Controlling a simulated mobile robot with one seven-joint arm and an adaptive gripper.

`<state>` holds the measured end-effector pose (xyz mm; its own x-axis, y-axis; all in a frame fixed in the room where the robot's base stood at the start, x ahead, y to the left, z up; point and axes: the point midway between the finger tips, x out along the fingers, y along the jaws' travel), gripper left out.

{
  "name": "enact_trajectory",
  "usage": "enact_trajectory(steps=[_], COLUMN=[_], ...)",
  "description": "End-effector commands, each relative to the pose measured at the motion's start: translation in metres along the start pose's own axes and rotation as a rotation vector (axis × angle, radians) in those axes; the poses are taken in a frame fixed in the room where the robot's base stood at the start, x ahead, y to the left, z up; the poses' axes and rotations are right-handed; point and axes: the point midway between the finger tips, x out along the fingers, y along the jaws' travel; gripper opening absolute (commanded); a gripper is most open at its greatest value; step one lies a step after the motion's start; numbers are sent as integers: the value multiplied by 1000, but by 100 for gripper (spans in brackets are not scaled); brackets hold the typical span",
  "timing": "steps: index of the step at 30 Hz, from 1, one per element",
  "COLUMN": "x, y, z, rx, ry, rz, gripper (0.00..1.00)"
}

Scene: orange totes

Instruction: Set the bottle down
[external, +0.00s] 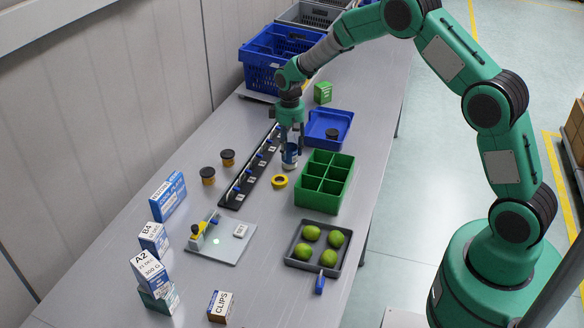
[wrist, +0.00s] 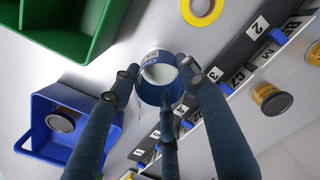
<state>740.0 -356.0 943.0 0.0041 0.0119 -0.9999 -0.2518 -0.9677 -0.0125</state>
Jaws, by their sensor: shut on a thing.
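The bottle (external: 290,158) is blue with a pale band and sits between the fingers of my gripper (external: 290,141). In the wrist view the bottle (wrist: 158,72) shows its round white end and blue side, with my fingers closed around it. It looks about upright. It is over the table strip between the black numbered rail (external: 250,170) and the green divided bin (external: 324,180). I cannot tell whether its base touches the table.
A yellow tape ring (external: 280,181) lies just in front of the bottle. A blue tray (external: 345,117) with a dark-lidded jar is behind right. Two black-lidded jars (external: 228,157) stand left of the rail. A grey tray of limes (external: 291,251) is nearer.

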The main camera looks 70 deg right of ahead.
Motion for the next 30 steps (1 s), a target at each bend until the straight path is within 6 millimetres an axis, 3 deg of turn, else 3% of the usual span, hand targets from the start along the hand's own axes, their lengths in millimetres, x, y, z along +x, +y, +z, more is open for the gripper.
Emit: enact_trajectory(steps=[9, 10, 12, 23, 30], x=[3, 3, 3, 1, -14], y=[0, 0, 0, 0, 0], z=[0, 0, 0, 0, 0], rx=[0, 0, 0, 0, 0], ry=[0, 0, 0, 0, 1], rz=[0, 0, 0, 0, 0], gripper=[17, 50, 63, 63, 63])
